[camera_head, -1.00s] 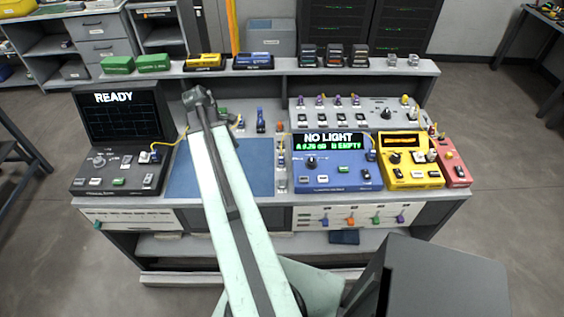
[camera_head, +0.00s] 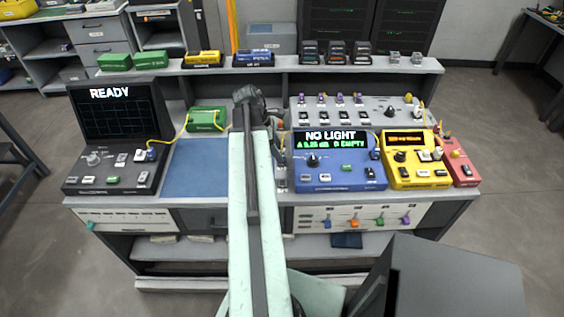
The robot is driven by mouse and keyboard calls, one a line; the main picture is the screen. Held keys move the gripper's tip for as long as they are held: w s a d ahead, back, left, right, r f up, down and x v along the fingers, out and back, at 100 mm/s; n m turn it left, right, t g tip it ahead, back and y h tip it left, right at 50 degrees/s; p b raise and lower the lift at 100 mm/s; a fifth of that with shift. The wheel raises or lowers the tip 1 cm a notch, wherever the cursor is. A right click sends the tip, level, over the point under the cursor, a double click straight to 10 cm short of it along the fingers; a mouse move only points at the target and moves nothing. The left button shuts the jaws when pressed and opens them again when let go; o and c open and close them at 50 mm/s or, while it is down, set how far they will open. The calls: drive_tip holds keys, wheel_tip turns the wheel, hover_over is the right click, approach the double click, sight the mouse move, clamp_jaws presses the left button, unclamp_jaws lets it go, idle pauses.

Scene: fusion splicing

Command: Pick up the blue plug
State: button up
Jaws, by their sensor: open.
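My gripper (camera_head: 247,93) is open, above the back middle of the bench, and my arm reaches straight up the picture to it. A small upright blue piece that stood at this place behind the blue mat is now hidden behind my gripper and arm. I cannot tell whether the jaws are around it or touch it. Another small blue connector (camera_head: 151,154) with a yellow cable sits on the black READY device, apart from my gripper. A further small blue piece (camera_head: 375,154) sits at the right edge of the blue meter.
The green box (camera_head: 206,119) with a yellow cable stands left of my gripper. The blue meter (camera_head: 338,184) reads NO LIGHT, right of my arm, beside a yellow meter (camera_head: 416,177). The blue mat (camera_head: 194,180) is bare. A raised shelf (camera_head: 280,66) runs behind my gripper.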

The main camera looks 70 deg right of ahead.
drive_tip(key=b+x, duration=0.2)
drive_tip(key=x, duration=0.1)
drive_tip(key=shift+w+f, duration=0.15)
drive_tip(key=shift+f, duration=0.1)
drive_tip(key=shift+r, duration=0.15)
clamp_jaws()
wheel_tip(320, 180, up, 10)
drive_tip(key=p, duration=1)
drive_tip(key=shift+r+p, duration=0.2)
drive_tip(key=shift+p, duration=0.2)
drive_tip(key=shift+f, duration=0.1)
